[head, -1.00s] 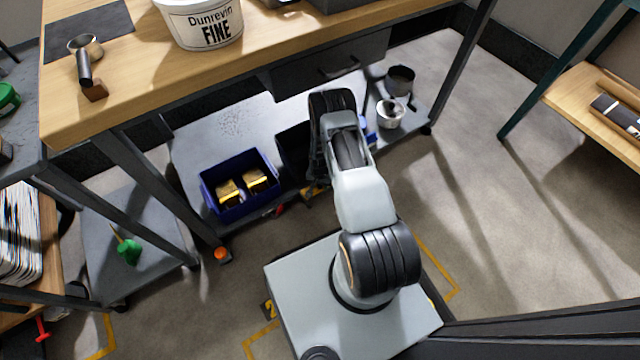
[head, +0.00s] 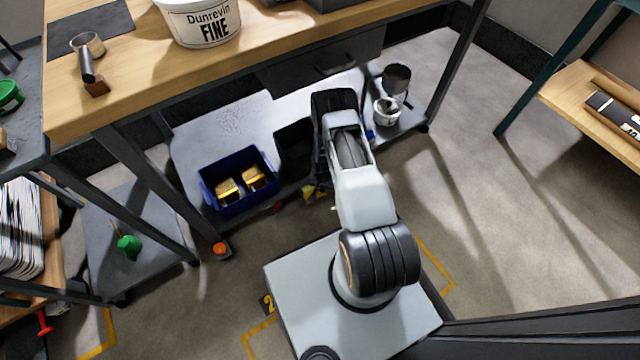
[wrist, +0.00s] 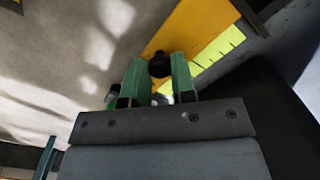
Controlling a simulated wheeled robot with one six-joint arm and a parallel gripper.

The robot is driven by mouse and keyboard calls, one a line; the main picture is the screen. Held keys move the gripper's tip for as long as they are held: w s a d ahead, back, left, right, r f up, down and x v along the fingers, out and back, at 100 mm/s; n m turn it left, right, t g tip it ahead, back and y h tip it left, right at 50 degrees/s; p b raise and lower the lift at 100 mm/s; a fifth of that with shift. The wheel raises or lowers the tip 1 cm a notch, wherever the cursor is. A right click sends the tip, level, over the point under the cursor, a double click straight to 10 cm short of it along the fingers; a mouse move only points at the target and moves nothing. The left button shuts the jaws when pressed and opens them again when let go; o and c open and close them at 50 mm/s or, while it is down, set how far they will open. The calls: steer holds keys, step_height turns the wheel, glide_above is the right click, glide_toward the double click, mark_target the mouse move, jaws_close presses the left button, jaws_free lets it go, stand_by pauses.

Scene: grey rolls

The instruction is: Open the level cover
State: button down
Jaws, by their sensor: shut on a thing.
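In the wrist view, the green fingers of my gripper (wrist: 160,72) are shut on a round black knob (wrist: 159,62). The knob sits at a yellow plate (wrist: 200,28), which appears to be the level cover. A yellow-green strip with black tick marks (wrist: 217,48) shows beside the plate's right edge. How the plate is hinged or guided cannot be seen. In the head view, a small yellow patch (head: 313,191) shows beside my arm at the lower shelf's front edge. My fingers are hidden there.
A blue bin (head: 240,204) with yellow blocks and a black bin (head: 294,150) stand on the lower shelf, left of my arm. Metal cups (head: 386,112) stand to the right. The workbench top (head: 130,85) overhangs the shelf. Open floor lies to the right.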

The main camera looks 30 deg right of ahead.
steer(key=shift+s, duration=0.6)
steer(key=c, duration=0.9)
jaws_free()
steer(key=shift+c, duration=0.2)
step_height(320, 180, up, 14)
steer(key=p, duration=0.5)
steer(key=shift+d+f, duration=0.1)
